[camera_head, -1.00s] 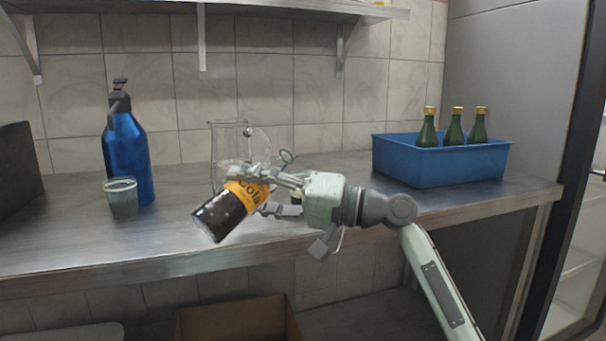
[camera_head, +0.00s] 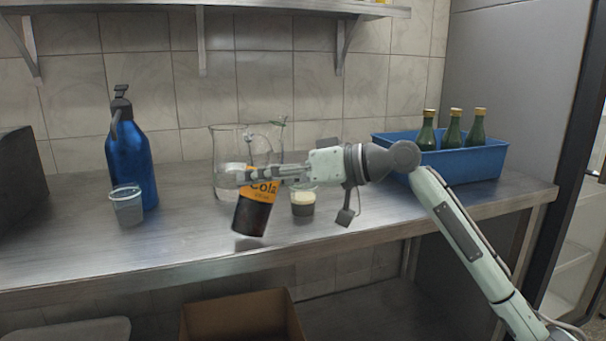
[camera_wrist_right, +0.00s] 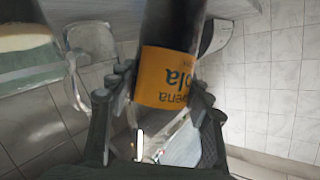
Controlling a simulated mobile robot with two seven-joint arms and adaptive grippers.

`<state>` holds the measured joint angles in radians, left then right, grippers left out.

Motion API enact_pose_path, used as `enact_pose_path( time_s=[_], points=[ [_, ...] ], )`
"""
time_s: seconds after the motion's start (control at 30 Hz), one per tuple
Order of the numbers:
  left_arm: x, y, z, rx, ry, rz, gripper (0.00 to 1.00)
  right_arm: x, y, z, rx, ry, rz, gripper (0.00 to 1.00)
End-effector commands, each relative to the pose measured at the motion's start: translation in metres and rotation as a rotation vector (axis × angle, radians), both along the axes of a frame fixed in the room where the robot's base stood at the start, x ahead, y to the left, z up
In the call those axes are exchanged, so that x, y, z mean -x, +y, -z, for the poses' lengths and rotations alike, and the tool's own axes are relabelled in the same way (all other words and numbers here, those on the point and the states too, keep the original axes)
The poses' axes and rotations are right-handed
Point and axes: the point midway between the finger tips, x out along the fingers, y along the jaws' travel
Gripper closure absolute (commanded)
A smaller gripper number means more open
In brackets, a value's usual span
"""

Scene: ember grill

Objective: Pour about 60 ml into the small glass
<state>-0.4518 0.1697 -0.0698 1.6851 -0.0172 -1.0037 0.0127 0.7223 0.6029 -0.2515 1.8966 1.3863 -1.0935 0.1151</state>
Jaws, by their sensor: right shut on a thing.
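My right gripper (camera_head: 240,177) is shut on the cola bottle (camera_head: 252,215), a dark bottle with an orange label. The bottle is nearly upright, tilted slightly, with its base low over or on the counter; I cannot tell whether it touches. Its label also shows between the fingers in the right wrist view (camera_wrist_right: 168,80). A small glass (camera_head: 303,202) with dark liquid and pale foam stands just right of the bottle, below my gripper. A glass with foam shows at the left of the wrist view (camera_wrist_right: 22,38). My left gripper is not in view.
A clear pitcher (camera_head: 226,150) stands behind the bottle. Another glass (camera_head: 127,205) stands at left before a blue pump bottle (camera_head: 131,165). A blue crate (camera_head: 462,165) with green bottles (camera_head: 452,130) is at right. The counter (camera_head: 185,225) is clear between left glass and cola.

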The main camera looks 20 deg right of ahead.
Motion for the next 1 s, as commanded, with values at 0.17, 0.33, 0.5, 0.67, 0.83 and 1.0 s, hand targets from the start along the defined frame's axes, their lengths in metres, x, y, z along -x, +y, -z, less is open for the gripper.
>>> enact_pose_path(
  time_s=[0.17,0.33,0.5,0.67,0.83,1.0],
  points=[
    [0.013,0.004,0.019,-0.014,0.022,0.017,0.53,0.000,0.000,-0.004,0.046,-0.032,-0.001,0.94],
    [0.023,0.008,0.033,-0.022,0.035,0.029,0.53,-0.001,-0.002,-0.007,0.135,-0.090,0.002,0.94],
    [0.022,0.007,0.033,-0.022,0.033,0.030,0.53,-0.003,-0.005,-0.003,0.306,-0.196,0.001,0.94],
    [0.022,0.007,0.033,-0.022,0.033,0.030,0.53,-0.004,-0.006,-0.002,0.364,-0.231,0.001,0.94],
    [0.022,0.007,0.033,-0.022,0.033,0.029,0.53,-0.004,-0.006,-0.002,0.369,-0.233,0.001,0.94],
    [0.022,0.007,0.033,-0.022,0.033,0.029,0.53,-0.004,-0.006,-0.002,0.366,-0.232,0.001,0.94]
  ],
)
